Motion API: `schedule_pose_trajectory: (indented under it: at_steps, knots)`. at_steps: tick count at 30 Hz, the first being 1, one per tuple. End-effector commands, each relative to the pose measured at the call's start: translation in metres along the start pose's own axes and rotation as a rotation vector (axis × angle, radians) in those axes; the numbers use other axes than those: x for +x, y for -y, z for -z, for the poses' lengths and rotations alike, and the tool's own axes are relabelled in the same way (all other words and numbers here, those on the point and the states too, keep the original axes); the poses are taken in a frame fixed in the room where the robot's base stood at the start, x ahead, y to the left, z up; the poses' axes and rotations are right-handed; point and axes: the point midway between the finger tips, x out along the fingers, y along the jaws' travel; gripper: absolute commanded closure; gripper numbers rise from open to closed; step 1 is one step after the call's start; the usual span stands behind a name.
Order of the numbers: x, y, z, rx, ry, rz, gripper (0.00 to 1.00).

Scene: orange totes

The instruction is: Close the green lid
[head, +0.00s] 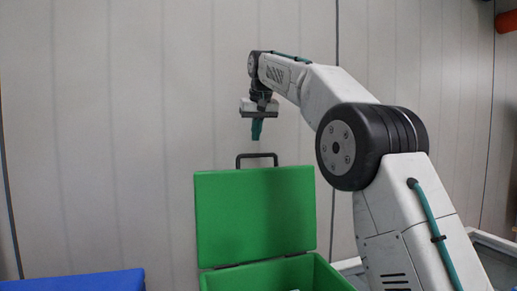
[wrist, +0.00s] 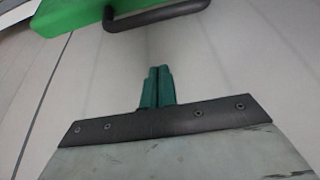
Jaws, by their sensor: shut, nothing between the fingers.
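The green lid (head: 255,216) stands open and roughly upright at the back of a green box (head: 275,277) in the head view. A dark handle (head: 257,156) sticks up from the lid's top edge. My gripper (head: 257,136) has teal fingers, is shut and empty, and hangs pointing down just above the handle. In the wrist view the two teal fingertips (wrist: 157,72) are together. The handle (wrist: 157,15) and a strip of the green lid (wrist: 85,12) show at the top, apart from the fingers. Most of the box's inside is hidden.
A blue box or lid (head: 75,281) lies at the lower left of the head view. A pale panelled wall (head: 100,130) stands behind. A grey-edged surface (head: 490,255) is at the lower right. The space left of the lid is clear.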

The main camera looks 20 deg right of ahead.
Motion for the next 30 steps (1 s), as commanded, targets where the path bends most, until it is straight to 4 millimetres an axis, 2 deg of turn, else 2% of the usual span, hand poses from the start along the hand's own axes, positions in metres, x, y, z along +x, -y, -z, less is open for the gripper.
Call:
schedule_pose_trajectory:
  at_steps: [1, 6, 16, 30]
  knots:
    - [0.012, 0.0, -0.001, 0.0, 0.004, 0.0, 1.0]
    - [0.049, 0.0, -0.001, 0.0, 0.003, 0.0, 1.0]
    - [0.036, 0.0, -0.033, 0.0, -0.001, 0.0, 1.0]
    - [0.035, 0.0, -0.038, 0.0, -0.001, 0.0, 1.0]
